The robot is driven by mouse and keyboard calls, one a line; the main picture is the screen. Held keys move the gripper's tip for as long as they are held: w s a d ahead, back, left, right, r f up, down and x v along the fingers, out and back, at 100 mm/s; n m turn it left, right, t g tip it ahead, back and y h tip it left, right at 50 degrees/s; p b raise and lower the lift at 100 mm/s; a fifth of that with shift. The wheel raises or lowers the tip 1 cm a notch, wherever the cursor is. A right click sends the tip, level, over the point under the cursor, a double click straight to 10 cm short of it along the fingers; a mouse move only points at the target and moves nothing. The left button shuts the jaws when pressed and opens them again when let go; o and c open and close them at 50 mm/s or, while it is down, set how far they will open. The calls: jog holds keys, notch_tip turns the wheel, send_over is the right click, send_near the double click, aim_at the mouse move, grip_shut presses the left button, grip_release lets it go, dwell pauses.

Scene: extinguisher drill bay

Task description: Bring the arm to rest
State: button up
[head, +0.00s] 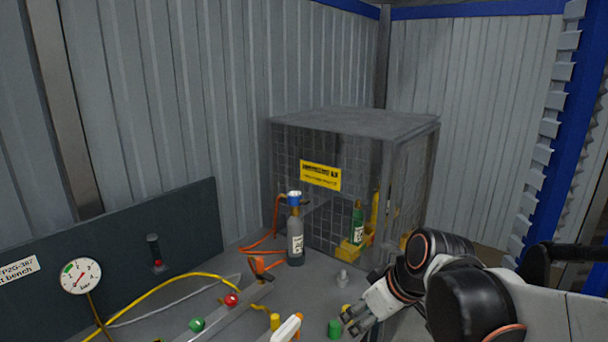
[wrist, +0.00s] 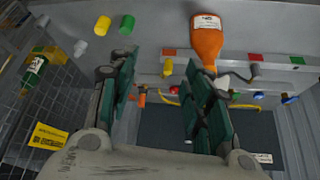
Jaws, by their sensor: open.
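My gripper (head: 352,320) shows in the head view at the lower right, over the right part of the bench, with my arm reaching in from the right edge. In the wrist view my gripper (wrist: 160,75) has its two green-padded fingers wide apart with nothing between them. Past the right finger an orange bottle (wrist: 207,42) with a white label stands out; I cannot tell how far it is from the finger. A green cylinder (head: 334,329) is close to the gripper in the head view.
A mesh cage (head: 405,130) with a yellow sign (head: 320,176) and a green bottle (head: 357,224) stands behind the gripper. A grey bottle (head: 295,245) with a blue cap stands before it. A gauge (head: 81,276), hoses and colored knobs fill the bench's left.

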jog(key=s+d+f+m+t+h+b, duration=0.1)
jog(key=s+d+f+m+b, duration=0.1)
jog(key=s, duration=0.4)
jog(key=s+d+f+m+t+h+b, duration=0.1)
jog(key=s+d+f+m+h+b, duration=0.1)
jog(key=s+d+m+b, duration=0.3)
jog(key=shift+s+d+f+t, duration=0.3)
jog(key=shift+s+d+f, duration=0.4)
jog(key=shift+s, duration=0.1)
